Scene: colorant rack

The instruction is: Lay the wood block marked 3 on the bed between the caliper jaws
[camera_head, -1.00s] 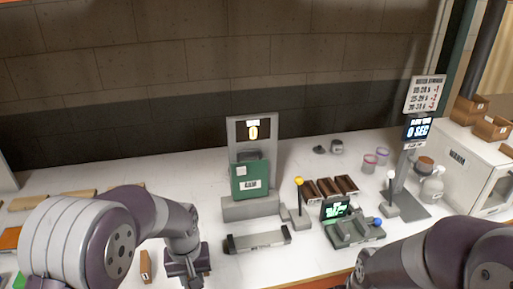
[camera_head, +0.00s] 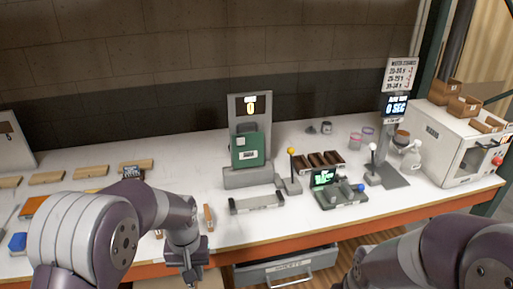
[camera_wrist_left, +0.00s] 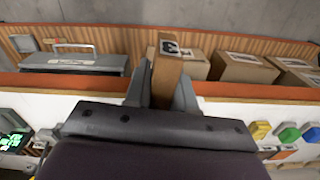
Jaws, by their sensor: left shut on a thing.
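The wood block marked 3 (camera_wrist_left: 168,70) is held between the fingers of my left gripper (camera_wrist_left: 162,88) in the left wrist view, its numbered end showing. In the head view my left gripper (camera_head: 190,268) hangs at the bench's front edge; the held block is not clear there. The long grey caliper bed (camera_head: 257,203), with an upright jaw at each end, lies on the bench to the right of and behind the gripper. Nothing lies between its jaws. My right gripper is out of view; only part of its arm shows.
A small wood block (camera_head: 208,217) stands between my left arm and the caliper. Behind the caliper is a grey stand with a green box (camera_head: 248,149). A yellow-knobbed lever (camera_head: 292,165) and a green-screen device (camera_head: 340,189) are to its right. A drawer (camera_head: 287,269) is below.

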